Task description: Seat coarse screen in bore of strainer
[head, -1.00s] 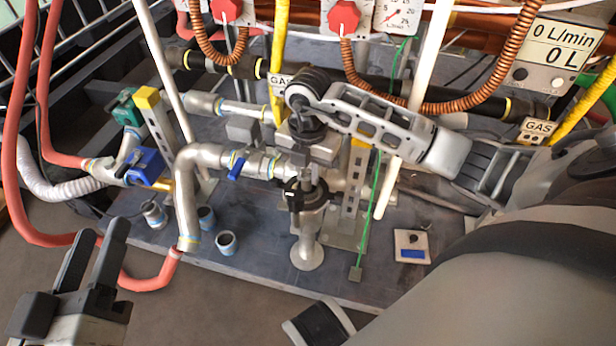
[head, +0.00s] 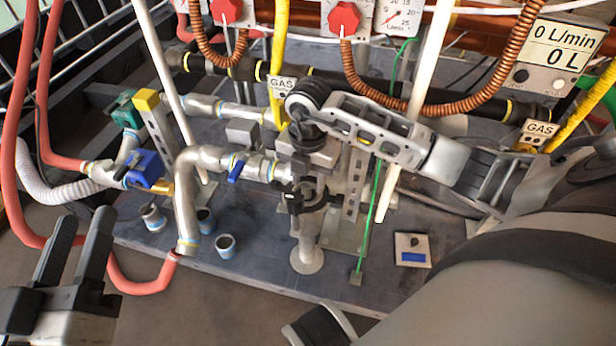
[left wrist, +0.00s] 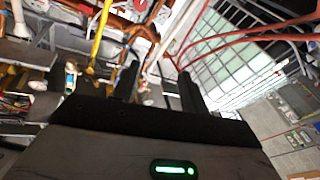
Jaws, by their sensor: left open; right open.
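My right gripper (head: 303,195) points down at the metal pipe fitting in the middle of the board, under its grey wrist. Its dark jaws are open and partly merge with the fitting. The fitting, which may be the strainer (head: 308,225), is a grey upright piece on a round foot; its bore is hidden. I cannot make out the coarse screen; whether it is between the right jaws cannot be told. My left gripper (head: 84,225) is open and empty at the lower left, away from the fitting. Its two dark fingers also show in the left wrist view (left wrist: 160,92).
Several short, blue-rimmed grey cups, one nearest the edge (head: 226,246), stand left of the fitting. A bent pipe (head: 187,200) with a blue-handled valve (head: 236,172) is close by. A red hose (head: 145,284) loops near my left gripper. A green cord (head: 370,225) hangs right of the fitting.

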